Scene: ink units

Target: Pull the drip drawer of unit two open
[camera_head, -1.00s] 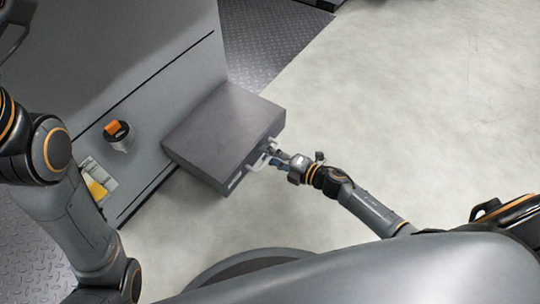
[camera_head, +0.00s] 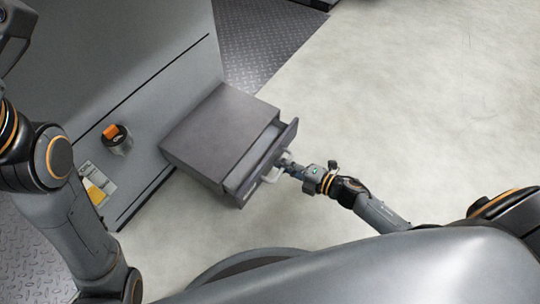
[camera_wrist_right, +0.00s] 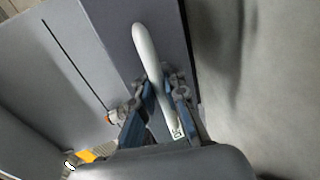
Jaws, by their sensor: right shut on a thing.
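The drip drawer (camera_head: 268,163) sticks part way out of its dark grey housing (camera_head: 215,130) on the unit's front. A light interior strip shows behind its front panel. My right gripper (camera_head: 286,164) is at the drawer's pale handle (camera_head: 274,174). In the right wrist view the blue fingers of the right gripper (camera_wrist_right: 164,100) are closed around the pale handle (camera_wrist_right: 148,50).
The grey unit wall (camera_head: 150,60) carries an orange-topped knob (camera_head: 116,138) and a yellow-and-white label (camera_head: 95,184) left of the drawer. Pale floor (camera_head: 400,110) lies clear to the right. Dark tread-plate flooring (camera_head: 265,40) runs behind.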

